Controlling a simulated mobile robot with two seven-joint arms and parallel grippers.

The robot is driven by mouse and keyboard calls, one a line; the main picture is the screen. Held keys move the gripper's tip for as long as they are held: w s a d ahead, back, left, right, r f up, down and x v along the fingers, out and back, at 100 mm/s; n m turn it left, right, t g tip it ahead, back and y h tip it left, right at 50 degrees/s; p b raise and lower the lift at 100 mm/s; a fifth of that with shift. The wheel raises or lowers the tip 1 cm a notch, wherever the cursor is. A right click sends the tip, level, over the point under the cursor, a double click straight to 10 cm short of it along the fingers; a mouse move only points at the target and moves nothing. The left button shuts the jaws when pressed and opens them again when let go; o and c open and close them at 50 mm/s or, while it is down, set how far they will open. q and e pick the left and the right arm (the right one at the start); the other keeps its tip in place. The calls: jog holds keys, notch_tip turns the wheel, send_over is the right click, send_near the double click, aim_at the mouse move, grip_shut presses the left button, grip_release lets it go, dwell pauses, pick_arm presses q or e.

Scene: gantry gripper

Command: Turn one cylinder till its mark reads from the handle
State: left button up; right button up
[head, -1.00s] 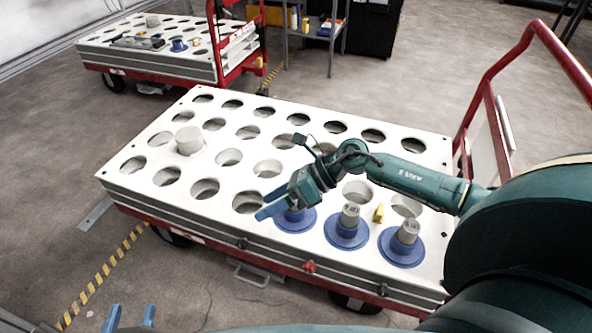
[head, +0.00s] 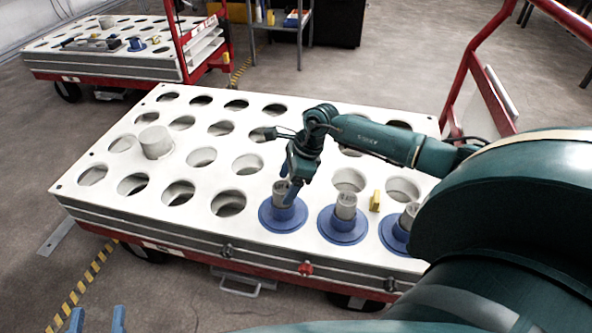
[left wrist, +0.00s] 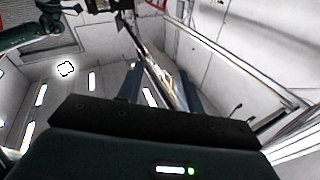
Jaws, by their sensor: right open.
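Three grey cylinders in blue collars stand in a row along the near side of the white holed cart top (head: 237,225): the left cylinder (head: 281,199), the middle cylinder (head: 346,207) and the right cylinder (head: 409,213), partly hidden by my arm. Dark marks show on them, too small to read. My right gripper (head: 288,182) is open, pointing down at the left cylinder, one finger in front of it; I cannot tell whether it touches. The red handle (head: 478,62) rises at right. My left gripper (head: 98,319) is open and empty at the lower left; its fingers show in the left wrist view (left wrist: 160,88).
A yellow block (head: 375,201) stands between the middle and right cylinders. A plain pale cylinder (head: 155,143) stands at the left of the top. Many holes are empty. A second cart (head: 110,60) and a shelf (head: 280,25) stand behind.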

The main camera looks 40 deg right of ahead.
pick_arm(q)
jog(key=shift+w+b, duration=0.15)
jog(key=shift+b, duration=0.3)
pick_arm(e)
jog(key=shift+x, duration=2.15)
jog(key=shift+r, duration=0.1)
jog(key=c, duration=1.4)
pick_arm(q)
jog(key=shift+d, duration=0.1)
pick_arm(e)
jog(key=shift+w+r, duration=0.1)
pick_arm(q)
jog(key=shift+r, duration=0.1)
